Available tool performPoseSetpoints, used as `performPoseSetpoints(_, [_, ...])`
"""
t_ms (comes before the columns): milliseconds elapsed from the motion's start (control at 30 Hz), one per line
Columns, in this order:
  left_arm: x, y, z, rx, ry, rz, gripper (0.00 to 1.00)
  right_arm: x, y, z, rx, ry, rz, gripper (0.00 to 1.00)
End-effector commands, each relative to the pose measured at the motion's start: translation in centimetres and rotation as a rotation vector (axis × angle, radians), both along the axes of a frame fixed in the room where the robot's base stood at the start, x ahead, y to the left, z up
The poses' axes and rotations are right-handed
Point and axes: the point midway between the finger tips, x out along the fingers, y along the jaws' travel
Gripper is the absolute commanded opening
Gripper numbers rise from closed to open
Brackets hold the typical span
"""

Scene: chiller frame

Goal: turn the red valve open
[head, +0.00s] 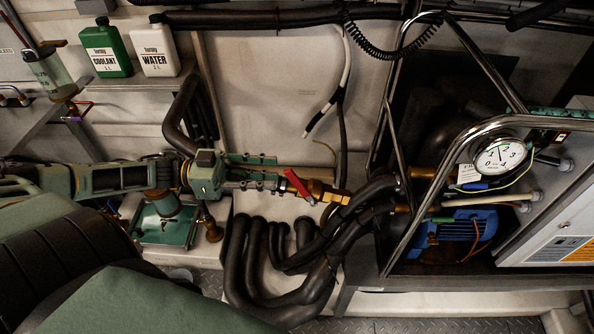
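The red valve handle (299,187) is a flat lever on a brass valve body (325,193) at the middle of the head view. It slants from upper left to lower right across the fitting. My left gripper (276,174) reaches in from the left, with its green fingers pointing right at the handle. The fingers look parted, one above the other. Their tips are just left of the lever's upper end; I cannot tell whether they touch it. My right gripper is not in view.
Thick black hoses (285,262) loop below the valve. On the right a chrome tube frame (405,130) surrounds a pressure gauge (500,155) and a blue motor (465,232). A green coolant jug (106,52) and a white water jug (156,51) stand on the shelf at upper left.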

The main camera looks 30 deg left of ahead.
Motion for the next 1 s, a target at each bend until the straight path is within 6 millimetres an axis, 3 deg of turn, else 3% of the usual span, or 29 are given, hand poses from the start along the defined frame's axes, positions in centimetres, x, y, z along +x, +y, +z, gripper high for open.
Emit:
performPoseSetpoints(500, [3.6,-6.0,0.3,-0.004,-0.003,-0.004,0.27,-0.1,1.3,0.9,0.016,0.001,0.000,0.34])
performPoseSetpoints(867, [3.9,-6.5,0.1,-0.001,-0.002,-0.004,0.27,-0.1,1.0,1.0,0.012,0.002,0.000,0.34])
performPoseSetpoints(1000, [3.9,-6.4,0.1,-0.001,-0.002,-0.004,0.14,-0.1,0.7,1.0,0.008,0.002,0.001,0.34])
